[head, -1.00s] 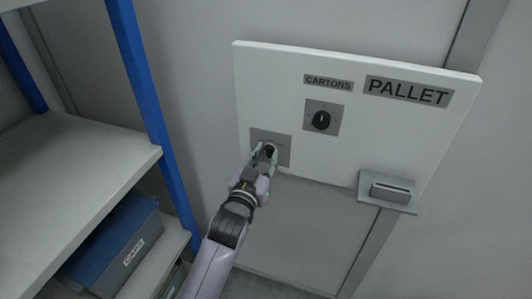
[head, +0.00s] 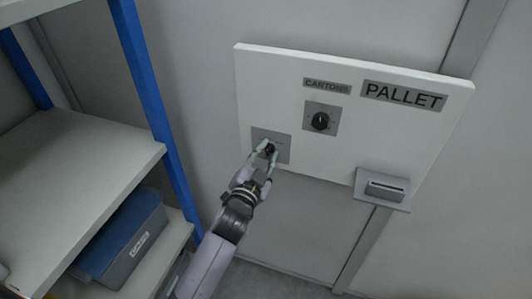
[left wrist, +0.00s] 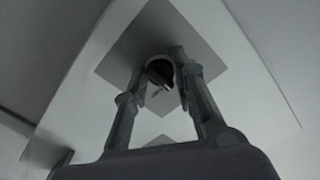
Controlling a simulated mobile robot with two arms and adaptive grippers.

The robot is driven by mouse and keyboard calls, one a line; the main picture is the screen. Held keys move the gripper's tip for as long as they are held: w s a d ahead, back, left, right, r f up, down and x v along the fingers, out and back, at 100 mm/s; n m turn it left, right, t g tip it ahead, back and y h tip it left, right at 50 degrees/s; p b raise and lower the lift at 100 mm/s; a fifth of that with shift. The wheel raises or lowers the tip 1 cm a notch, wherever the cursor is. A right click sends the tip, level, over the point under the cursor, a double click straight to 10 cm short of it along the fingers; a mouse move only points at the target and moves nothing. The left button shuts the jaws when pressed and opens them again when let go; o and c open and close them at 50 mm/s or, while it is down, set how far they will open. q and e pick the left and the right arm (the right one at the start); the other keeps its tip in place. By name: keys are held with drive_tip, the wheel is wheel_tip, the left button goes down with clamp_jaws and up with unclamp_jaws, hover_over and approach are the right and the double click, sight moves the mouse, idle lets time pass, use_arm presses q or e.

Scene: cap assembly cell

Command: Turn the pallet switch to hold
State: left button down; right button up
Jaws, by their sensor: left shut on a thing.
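A white panel (head: 410,140) with a large PALLET label (head: 403,96) is mounted on the grey wall. A black rotary knob (head: 270,149) sits on a grey square plate (head: 284,155) at its lower left. My left gripper (head: 267,151) is shut on this knob, with one finger on each side. In the left wrist view the knob (left wrist: 161,73) shows between the two fingertips. The fingers partly hide the knob and the plate's markings, so I cannot read its position. My right gripper is not in view.
A second black knob (head: 320,121) sits under the CARTONS label (head: 327,86). A grey slotted holder (head: 384,190) juts out at the panel's lower right. A shelf rack with blue posts (head: 150,95) and a blue-grey bin (head: 135,246) stands close on the left.

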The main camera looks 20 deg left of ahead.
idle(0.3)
use_arm(q)
drive_tip(key=c, duration=1.3)
unclamp_jaws()
drive_tip(key=shift+c, duration=0.2)
drive_tip(key=s, duration=1.2)
drive_tip(key=shift+a, duration=0.2)
